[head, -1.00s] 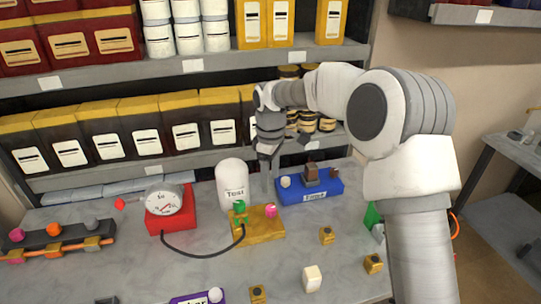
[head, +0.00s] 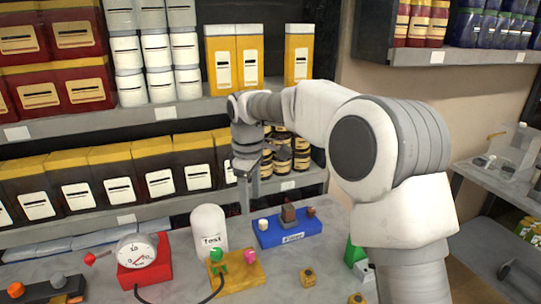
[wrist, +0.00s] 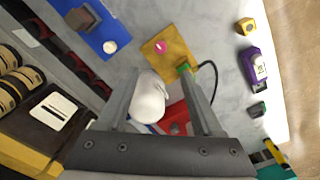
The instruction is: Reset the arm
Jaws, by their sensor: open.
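My gripper (head: 247,197) hangs in the air behind the table's middle, above and left of the blue block (head: 288,232). In the wrist view, its two jaws (wrist: 160,72) stand apart with nothing gripped. The white "Test" vessel (head: 209,232) stands upright on the table; in the wrist view it (wrist: 148,98) shows between the jaws, farther off. The red gauge (head: 140,258) stands left of it. A yellow block (head: 238,272) with a green and a pink piece sits in front of the vessel. My gripper appears apart from all of these.
Shelves with dark boxes (head: 110,180) and striped jars (head: 290,150) rise behind my gripper. A black hose (head: 200,300) runs from the gauge to the yellow block. Small yellow cubes (head: 308,277) and a green piece (head: 356,250) lie on the table's right. A grey rack (head: 500,190) stands at right.

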